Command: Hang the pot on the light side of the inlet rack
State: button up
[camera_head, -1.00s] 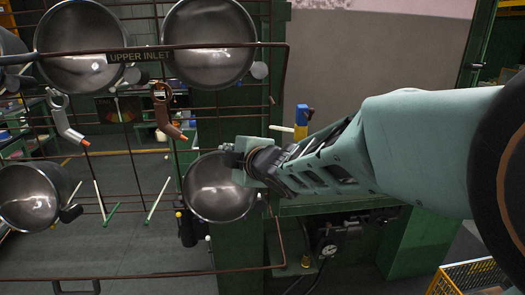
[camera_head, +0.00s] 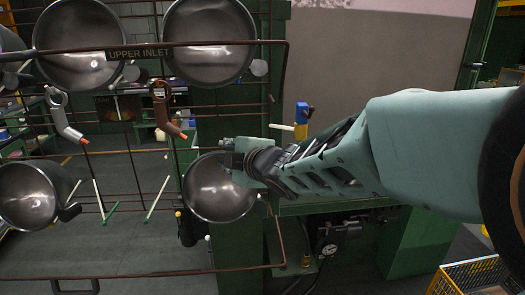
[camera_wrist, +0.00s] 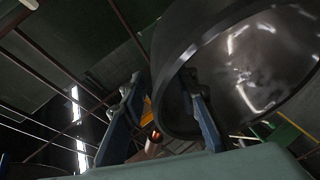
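A dark, shiny round pot (camera_head: 212,195) is at the right end of the wire rack (camera_head: 140,274), below the upper pots, with its hollow facing the camera. My gripper (camera_head: 234,158) is at its upper right rim. In the wrist view, the two fingers (camera_wrist: 165,88) stand apart with the pot's rim (camera_wrist: 168,65) between them, one finger outside and one over the inside. I cannot tell whether they touch it. The pot's support is hidden.
Two pots (camera_head: 78,45) (camera_head: 208,42) are in the upper row by the "UPPER INLET" sign (camera_head: 139,53). Another pot (camera_head: 28,195) is at lower left. A green post stands behind my gripper. A yellow crate (camera_head: 470,277) is at bottom right.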

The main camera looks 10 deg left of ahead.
jog(key=s+d+r, duration=0.1)
jog(key=s+d, duration=0.2)
jog(key=s, duration=0.5)
jog(key=s+d+r, duration=0.1)
jog(key=s+d, duration=0.3)
jog(key=s, duration=0.4)
jog(key=shift+s+r, duration=0.15)
dwell(0.3)
jog(key=shift+a, duration=0.1)
